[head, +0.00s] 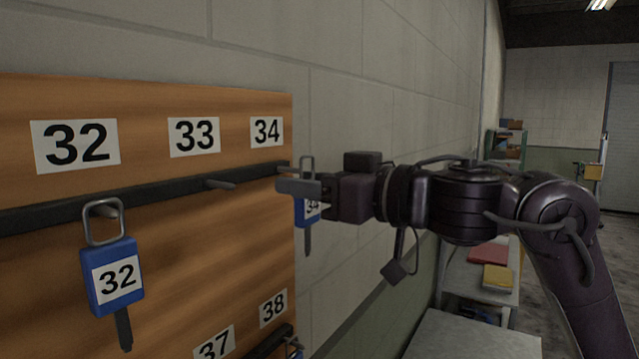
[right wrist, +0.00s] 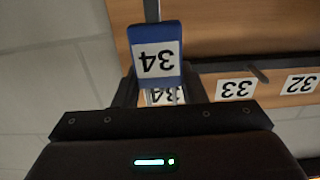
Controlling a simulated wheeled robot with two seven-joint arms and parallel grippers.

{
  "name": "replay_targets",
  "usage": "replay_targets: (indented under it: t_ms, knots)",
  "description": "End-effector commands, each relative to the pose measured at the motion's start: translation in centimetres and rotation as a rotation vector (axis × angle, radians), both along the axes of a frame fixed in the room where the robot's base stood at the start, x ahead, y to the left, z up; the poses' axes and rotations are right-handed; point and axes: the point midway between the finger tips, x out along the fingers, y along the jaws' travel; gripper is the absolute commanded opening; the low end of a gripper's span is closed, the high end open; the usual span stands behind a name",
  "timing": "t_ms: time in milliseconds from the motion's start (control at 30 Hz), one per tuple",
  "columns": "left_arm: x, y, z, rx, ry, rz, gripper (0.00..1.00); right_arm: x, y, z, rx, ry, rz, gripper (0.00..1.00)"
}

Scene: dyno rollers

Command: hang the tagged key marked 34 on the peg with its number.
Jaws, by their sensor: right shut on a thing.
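The blue key tag marked 34 (head: 312,209) is in my right gripper (head: 298,187), which is shut on it. In the right wrist view the tag (right wrist: 157,60) shows upside down between the fingers (right wrist: 158,92). The number label 34 (head: 266,132) is at the board's upper right. The loop is at the right end of the rail, close to the place under label 34. The peg there is mostly hidden by my gripper, and I cannot tell whether the loop touches it. My left gripper is not in view.
The wooden board (head: 180,270) carries a dark rail (head: 150,197) with a bare peg under 33 (head: 220,184). A blue tag marked 32 (head: 113,278) hangs under its label. Labels 37 and 38 (head: 273,307) are lower. A bench (head: 480,335) stands to the right.

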Motion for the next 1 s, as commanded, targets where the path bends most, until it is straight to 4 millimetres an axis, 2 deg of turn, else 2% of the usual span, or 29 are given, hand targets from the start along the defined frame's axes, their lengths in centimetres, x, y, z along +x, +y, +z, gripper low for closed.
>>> replay_targets:
  t_ms: [500,1000]
  knots:
    - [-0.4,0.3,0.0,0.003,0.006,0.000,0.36,1.6,2.3,-0.7,0.001,0.001,0.000,0.15]
    - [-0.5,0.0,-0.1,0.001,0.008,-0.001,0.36,1.9,2.7,-1.4,-0.005,0.004,0.001,0.15]
